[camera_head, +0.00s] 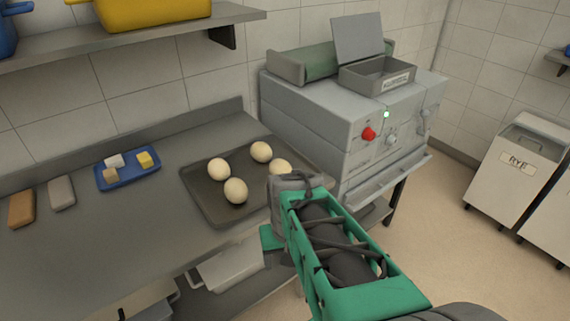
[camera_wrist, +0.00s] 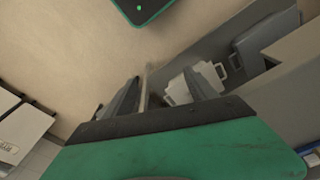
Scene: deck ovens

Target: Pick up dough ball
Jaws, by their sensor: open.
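Several pale, round dough balls (camera_head: 236,190) sit on a dark square tray (camera_head: 203,204) on the steel counter in the head view. One dough ball (camera_head: 280,168) at the tray's right side is partly hidden behind my wrist. My green arm reaches in from the lower right, and its end covers the tray's right edge. My gripper (camera_wrist: 168,92) shows in the wrist view with its two dark fingers apart and nothing between them. It points down past the counter toward the floor. No dough ball shows in the wrist view.
A grey machine (camera_head: 345,130) with a red knob stands right of the tray. A blue tray (camera_head: 128,172) with small blocks lies left on the counter (camera_head: 90,230). A shelf (camera_head: 130,40) hangs above. A bin marked RYE (camera_head: 516,170) stands at right. Floor between is clear.

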